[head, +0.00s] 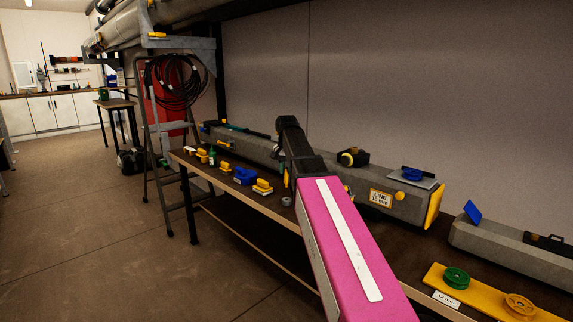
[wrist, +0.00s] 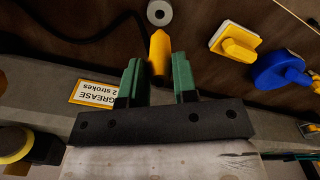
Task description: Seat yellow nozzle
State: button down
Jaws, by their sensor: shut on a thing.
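The yellow nozzle (wrist: 159,52) is a slim pointed piece between the two green fingertips of my gripper (wrist: 158,78) in the wrist view. My gripper is shut on its rear part, and the pointed end sticks out past the fingers. In the head view the nozzle (head: 286,178) shows as a small upright yellow sliver at the left edge of my pink arm, in front of the long grey spar (head: 240,147). Most of my gripper is hidden behind my arm there. I cannot make out a seat for the nozzle.
A grey ring (wrist: 159,12) lies on the bench beyond the nozzle's tip. A yellow block on a white base (wrist: 236,42) and a blue piece (wrist: 280,70) are to its right. A yellow board (head: 485,292) holds two wheels.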

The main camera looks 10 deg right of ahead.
aim_at(287, 183)
dwell(0.3)
jog(key=shift+f, duration=2.25)
jog(key=shift+f, duration=1.5)
jog(key=c, duration=0.8)
grip_release()
notch_tip(287, 183, up, 11)
jog(key=shift+f, duration=0.1)
jog(key=shift+s, duration=0.15)
